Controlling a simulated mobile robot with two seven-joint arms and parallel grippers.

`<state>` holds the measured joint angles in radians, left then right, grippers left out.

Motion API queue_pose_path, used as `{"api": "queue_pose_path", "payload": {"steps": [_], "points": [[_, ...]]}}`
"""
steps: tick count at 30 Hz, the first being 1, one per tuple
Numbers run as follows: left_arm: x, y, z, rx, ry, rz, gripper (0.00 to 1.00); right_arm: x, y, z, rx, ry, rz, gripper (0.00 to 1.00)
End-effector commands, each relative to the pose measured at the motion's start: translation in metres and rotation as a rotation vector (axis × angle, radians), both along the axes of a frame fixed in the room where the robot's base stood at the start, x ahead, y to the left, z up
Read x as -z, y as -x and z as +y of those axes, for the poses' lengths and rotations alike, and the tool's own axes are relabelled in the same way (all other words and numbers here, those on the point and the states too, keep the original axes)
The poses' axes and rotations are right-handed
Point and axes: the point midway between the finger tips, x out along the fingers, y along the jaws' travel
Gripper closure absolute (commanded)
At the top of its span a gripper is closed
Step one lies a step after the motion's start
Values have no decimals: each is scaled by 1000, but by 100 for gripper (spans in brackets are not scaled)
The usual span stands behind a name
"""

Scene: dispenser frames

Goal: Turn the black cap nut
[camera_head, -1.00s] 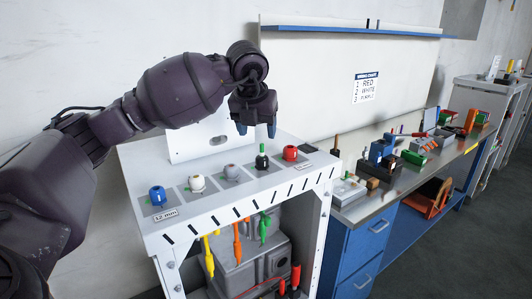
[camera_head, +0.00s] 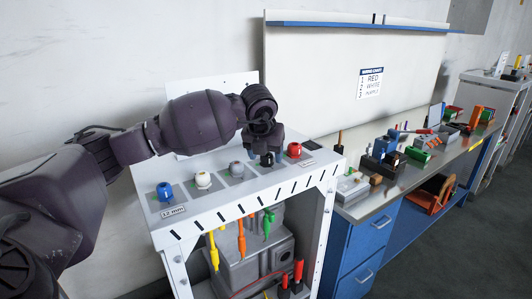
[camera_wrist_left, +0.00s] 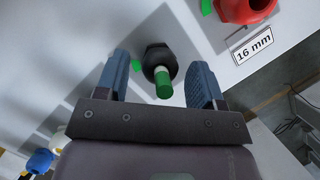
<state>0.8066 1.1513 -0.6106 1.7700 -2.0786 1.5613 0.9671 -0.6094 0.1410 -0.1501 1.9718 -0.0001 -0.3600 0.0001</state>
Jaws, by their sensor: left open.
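The black cap nut (camera_wrist_left: 158,58) sits on the white panel top, with a green stud (camera_wrist_left: 163,82) standing out of it toward the camera in the left wrist view. In the head view the black nut (camera_head: 267,160) is partly hidden by my gripper. My left gripper (camera_wrist_left: 165,85) is open, with one blue finger on each side of the nut and stud. A gap shows between the nut and both fingers. In the head view my left gripper (camera_head: 266,152) is right over the nut. My right gripper is not in view.
The red one is close on the right. A workbench (camera_head: 381,205) with small parts stands to the right.

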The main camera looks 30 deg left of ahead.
Motion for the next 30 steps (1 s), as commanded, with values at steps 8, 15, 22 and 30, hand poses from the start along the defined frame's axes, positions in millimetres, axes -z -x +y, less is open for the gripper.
{"api": "queue_pose_path", "payload": {"steps": [8,15,22,30], "points": [[-1,0,0,0,0,0,72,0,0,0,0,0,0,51],[-1,0,0,4,0,-1,87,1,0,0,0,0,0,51],[1,0,1,62,0,-2,87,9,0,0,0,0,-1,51],[3,0,3,251,0,-3,87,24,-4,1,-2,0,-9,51]]}}
